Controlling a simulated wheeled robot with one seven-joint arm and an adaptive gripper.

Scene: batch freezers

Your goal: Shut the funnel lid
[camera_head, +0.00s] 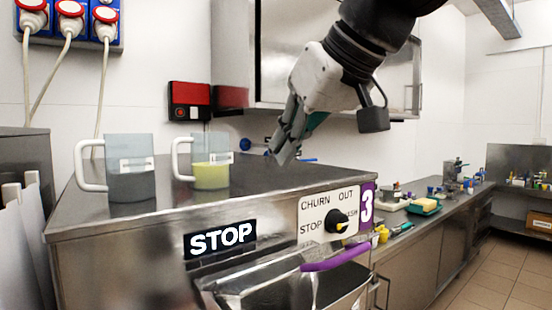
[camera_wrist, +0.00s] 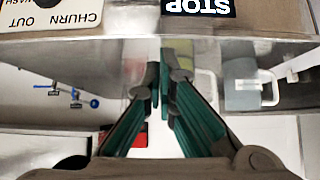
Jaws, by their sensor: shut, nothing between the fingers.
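My gripper (camera_head: 281,152) hangs from the upper right over the steel machine top (camera_head: 255,183), tilted down, fingers together and empty. In the wrist view my gripper (camera_wrist: 161,62) shows its green-sided fingers closed in front of the reflective steel top. Low on the machine's front is a shiny steel part (camera_head: 250,289) with a purple handle (camera_head: 337,256) at its upper right. I cannot tell whether this part is the funnel lid or how far it stands open. My gripper is above and behind the handle, apart from it.
A grey jug (camera_head: 130,175) and a jug with yellow-green contents (camera_head: 210,177) stand on the machine top, left of my gripper. The front bears a STOP label (camera_head: 220,239) and a dial (camera_head: 335,222). A cluttered counter (camera_head: 425,220) runs right. A steel cabinet (camera_head: 300,50) hangs behind.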

